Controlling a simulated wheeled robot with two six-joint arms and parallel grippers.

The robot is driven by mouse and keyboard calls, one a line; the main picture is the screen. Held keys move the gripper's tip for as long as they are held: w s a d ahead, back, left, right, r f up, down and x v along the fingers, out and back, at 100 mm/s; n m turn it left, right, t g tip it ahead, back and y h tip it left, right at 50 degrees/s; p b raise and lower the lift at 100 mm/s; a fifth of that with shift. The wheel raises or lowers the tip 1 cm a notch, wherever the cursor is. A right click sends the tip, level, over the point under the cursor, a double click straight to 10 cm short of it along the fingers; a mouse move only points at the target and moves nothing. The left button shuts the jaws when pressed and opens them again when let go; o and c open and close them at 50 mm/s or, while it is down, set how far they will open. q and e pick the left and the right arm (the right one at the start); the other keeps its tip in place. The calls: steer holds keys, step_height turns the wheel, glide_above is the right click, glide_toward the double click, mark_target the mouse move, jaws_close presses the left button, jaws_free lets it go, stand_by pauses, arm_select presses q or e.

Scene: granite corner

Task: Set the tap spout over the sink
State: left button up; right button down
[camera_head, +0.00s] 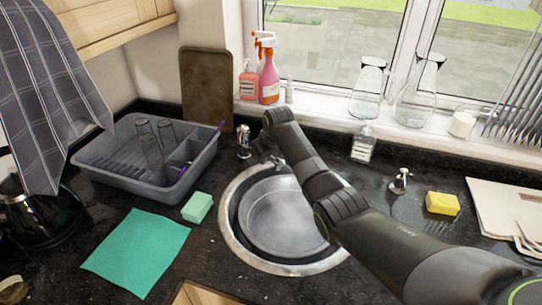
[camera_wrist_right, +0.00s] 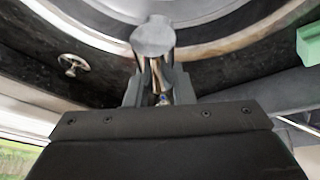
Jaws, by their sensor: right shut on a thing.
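The chrome tap (camera_head: 244,142) stands behind the sink in the head view, partly hidden by my right arm. In the right wrist view its spout (camera_wrist_right: 152,42) shows as a round chrome end between my fingers. My right gripper (camera_wrist_right: 150,88) is shut on the spout; in the head view (camera_head: 270,152) it is at the back edge of the sink, its fingertips mostly hidden. In the wrist view the spout's end overlaps the sink's rim (camera_wrist_right: 225,45). My left gripper is not in view.
A grey dish rack (camera_head: 100,165) with glasses stands left, near a green sponge (camera_head: 197,207) and teal cloth (camera_head: 135,250). A chrome knob (camera_head: 400,181) and yellow sponge (camera_head: 442,203) are right. Bottles (camera_head: 268,80) and glass jugs (camera_head: 368,92) line the sill.

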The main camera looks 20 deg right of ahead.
steer(key=shift+r, duration=0.1)
steer(key=c, duration=1.3)
jaws_free()
steer(key=shift+o, duration=0.2)
steer(key=b+v, duration=0.3)
steer(key=v, duration=1.4)
steer(key=shift+r, duration=0.2)
